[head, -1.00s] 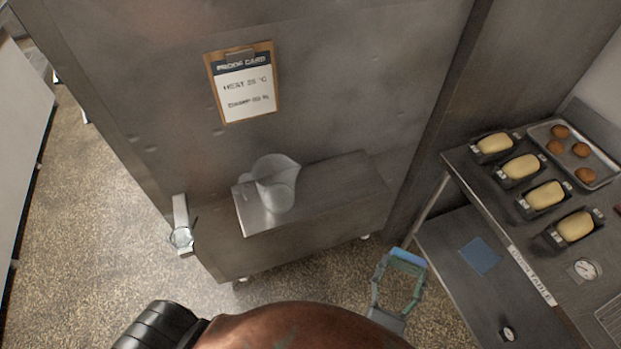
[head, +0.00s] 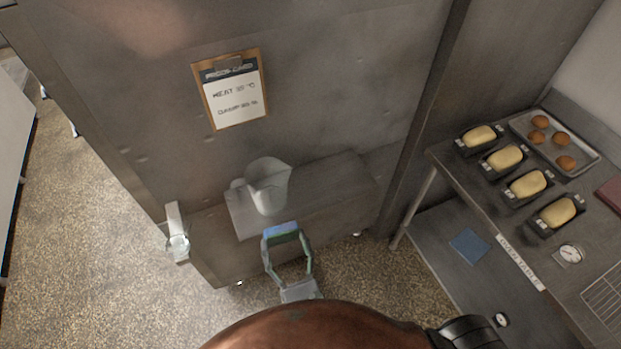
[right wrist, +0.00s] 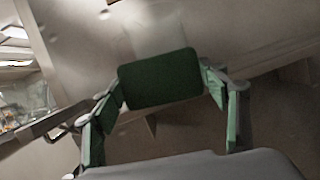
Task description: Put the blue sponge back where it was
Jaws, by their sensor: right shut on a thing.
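My right gripper (head: 285,237) is shut on the blue sponge (head: 281,228), holding it in the air in front of the steel ledge, just below the jug in the head view. The right wrist view shows the dark green face of the sponge (right wrist: 160,78) between the fingers. A flat blue square (head: 470,246) lies on the lower shelf (head: 430,232) under the table at the right, away from the gripper. My left gripper is not in view.
A translucent jug (head: 268,187) stands on the ledge (head: 335,182) of a steel cabinet (head: 330,80). The table (head: 480,200) at the right holds several loaf tins, a tray of buns (head: 591,166) and a dial (head: 570,254). The floor between is clear.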

